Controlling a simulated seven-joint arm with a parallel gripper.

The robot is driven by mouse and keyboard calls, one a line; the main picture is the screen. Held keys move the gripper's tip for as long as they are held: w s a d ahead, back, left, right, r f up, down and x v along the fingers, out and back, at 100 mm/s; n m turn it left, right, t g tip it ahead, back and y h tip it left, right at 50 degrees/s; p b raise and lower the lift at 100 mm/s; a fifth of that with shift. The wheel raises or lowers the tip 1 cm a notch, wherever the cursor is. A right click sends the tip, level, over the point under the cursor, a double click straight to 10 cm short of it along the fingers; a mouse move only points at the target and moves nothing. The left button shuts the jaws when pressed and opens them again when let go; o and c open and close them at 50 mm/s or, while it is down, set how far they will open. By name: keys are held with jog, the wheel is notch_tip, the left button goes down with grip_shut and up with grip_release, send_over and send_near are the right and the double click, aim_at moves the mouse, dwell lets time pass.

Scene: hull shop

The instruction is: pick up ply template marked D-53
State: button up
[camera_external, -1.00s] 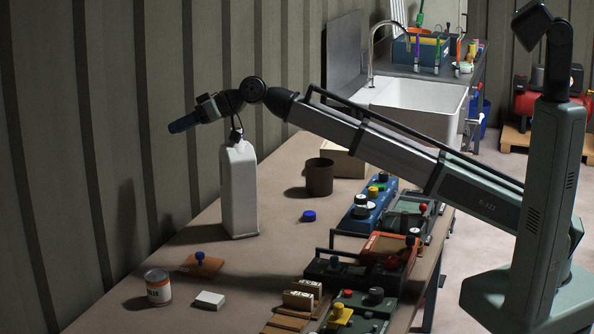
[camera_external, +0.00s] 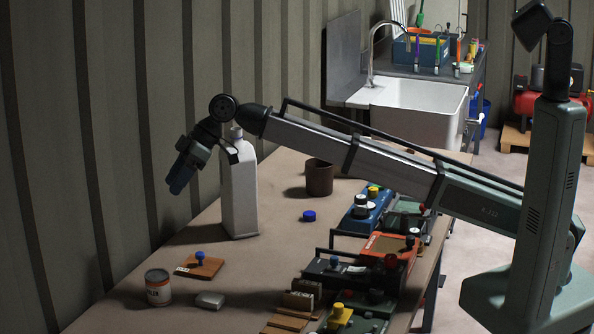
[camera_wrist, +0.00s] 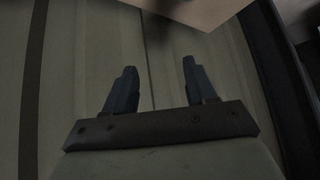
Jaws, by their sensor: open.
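A flat brown wooden plate (camera_external: 205,267) with a blue knob lies on the near left of the bench. It has a small pale label whose text I cannot read. Several thin wooden pieces (camera_external: 288,322) lie at the bench's near edge. I cannot tell which piece bears D-53. My gripper (camera_external: 180,178) is open and empty, in the air by the wall, above and to the left of the plate, fingers pointing down and left. In the wrist view my gripper (camera_wrist: 159,66) has its two blue fingers apart before the wall, with nothing between them.
A tall white bottle (camera_external: 240,195) stands just right of my gripper. A can (camera_external: 158,288) and a small pale block (camera_external: 210,301) flank the plate's near side. Control boxes (camera_external: 365,272) crowd the right edge. A brown cup (camera_external: 319,178) and blue cap (camera_external: 309,216) stand mid-bench.

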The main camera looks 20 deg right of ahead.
jog(key=w+d+f+n+h, duration=0.1)
jog(key=w+d+f+h, duration=0.15)
jog(key=f, duration=0.25)
jog(key=w+d+f+n+h, duration=0.1)
jog(key=w+d+f+h, duration=0.1)
jog(key=d+f+h, duration=0.25)
jog(key=y, duration=0.1)
send_over(199, 254)
jog(key=f, duration=0.8)
jog(key=shift+w+d+f, duration=0.1)
jog(key=shift+w+f, duration=0.15)
jog(key=shift+s+a+f, duration=0.1)
jog(key=shift+s+f, duration=0.05)
jog(key=shift+f, duration=1.2)
jog(key=shift+s+a+f, duration=0.1)
jog(key=shift+f, duration=1.2)
jog(key=shift+c, duration=0.3)
grip_shut()
